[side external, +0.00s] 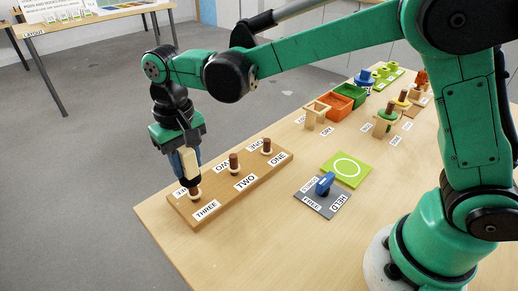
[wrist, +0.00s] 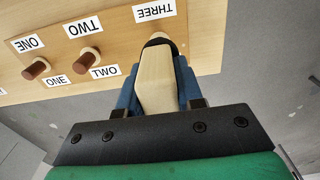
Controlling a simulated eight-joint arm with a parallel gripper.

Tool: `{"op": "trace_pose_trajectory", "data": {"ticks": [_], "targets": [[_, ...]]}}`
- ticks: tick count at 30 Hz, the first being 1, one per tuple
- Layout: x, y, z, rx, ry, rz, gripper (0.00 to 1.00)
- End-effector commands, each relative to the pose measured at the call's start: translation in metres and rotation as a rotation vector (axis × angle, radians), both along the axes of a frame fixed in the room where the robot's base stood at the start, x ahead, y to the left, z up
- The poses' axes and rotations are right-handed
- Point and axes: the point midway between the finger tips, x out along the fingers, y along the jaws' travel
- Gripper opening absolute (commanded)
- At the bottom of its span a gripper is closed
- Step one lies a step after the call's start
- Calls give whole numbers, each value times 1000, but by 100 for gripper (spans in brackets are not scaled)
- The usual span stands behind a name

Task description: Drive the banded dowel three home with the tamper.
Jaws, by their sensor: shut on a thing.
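My gripper (side external: 184,162) is shut on the tamper (side external: 189,164), which has a pale wooden body and a black head. In the wrist view the tamper (wrist: 156,82) sits between my blue fingers, its black head over the THREE end of the board. In the side view, the head is directly above the brown dowel three (side external: 195,194), at or very near its top; I cannot tell if they touch. Dowel three stands in a pale ring and is hidden in the wrist view. Dowel two (side external: 234,163) and dowel one (side external: 266,145) stand up from the wooden board (side external: 222,206).
A grey HELD/FREE plate with a blue knob (side external: 325,184) and a green square with a white ring (side external: 346,169) lie right of the board. Orange (side external: 335,104) and green (side external: 350,95) bins and wooden stands are farther back. The table front left is clear.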

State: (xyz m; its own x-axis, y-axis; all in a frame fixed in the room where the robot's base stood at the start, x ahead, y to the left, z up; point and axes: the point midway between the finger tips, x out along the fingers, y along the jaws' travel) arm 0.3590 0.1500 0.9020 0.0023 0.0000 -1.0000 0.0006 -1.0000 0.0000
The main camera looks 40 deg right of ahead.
Motion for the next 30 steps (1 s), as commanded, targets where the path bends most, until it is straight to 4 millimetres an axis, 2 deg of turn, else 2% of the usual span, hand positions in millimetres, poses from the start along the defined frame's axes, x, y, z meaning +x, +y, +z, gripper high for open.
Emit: {"op": "trace_pose_trajectory", "data": {"ticks": [30], "targets": [[0, 0, -9, 0, 0, 0, 0]]}}
